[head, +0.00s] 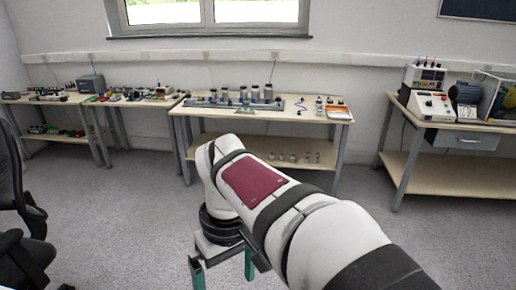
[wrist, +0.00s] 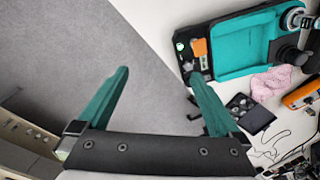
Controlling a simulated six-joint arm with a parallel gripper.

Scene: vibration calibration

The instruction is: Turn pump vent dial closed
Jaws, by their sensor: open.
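My gripper (wrist: 158,75) shows in the wrist view with its two teal fingers wide apart and nothing between them. Grey floor lies beyond the fingers. No pump vent dial can be made out for certain in either view. In the wrist view, a round metal-rimmed part (wrist: 293,18) and a dark round part (wrist: 284,53) sit at the upper right; I cannot tell whether either is the dial. Both are well to the right of the fingers.
A black-edged teal tray (wrist: 245,62) with an orange piece (wrist: 199,47) lies on a pale surface right of my gripper. A pink cloth (wrist: 272,82), dark pad (wrist: 248,112) and cables are nearby. Benches (head: 262,112) line the far wall; a chair (head: 22,200) is left.

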